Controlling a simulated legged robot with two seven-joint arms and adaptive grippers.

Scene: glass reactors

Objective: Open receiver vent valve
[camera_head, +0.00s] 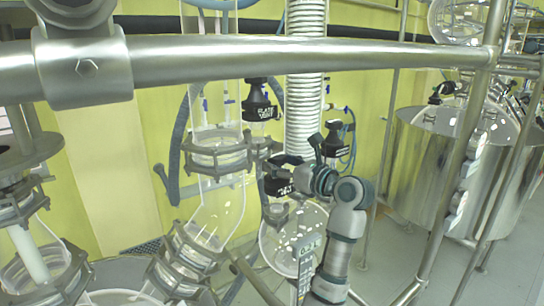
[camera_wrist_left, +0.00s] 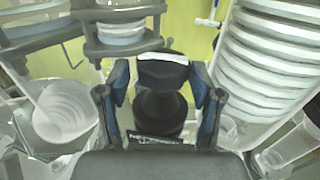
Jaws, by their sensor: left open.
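A black valve handle with a white label (camera_head: 278,183) sits on the glassware in the middle of the head view. Its lettering is too small to read surely, so I cannot confirm it is the receiver vent valve. My left gripper (camera_head: 294,172) is right at this handle. In the left wrist view, my open gripper (camera_wrist_left: 160,84) has one finger on each side of a black handle with a white top band (camera_wrist_left: 163,70). A gap seems to show at both sides; contact is unclear. Another black labelled handle (camera_head: 259,106) stands higher up. My right gripper is not in view.
A thick steel rail (camera_head: 230,60) crosses above the work area. A ribbed white hose (camera_head: 305,110) rises behind the handles and fills the wrist view's right side. Clamped glass pipes (camera_head: 215,152) stand left of the handle. A large steel vessel (camera_head: 440,165) stands at right.

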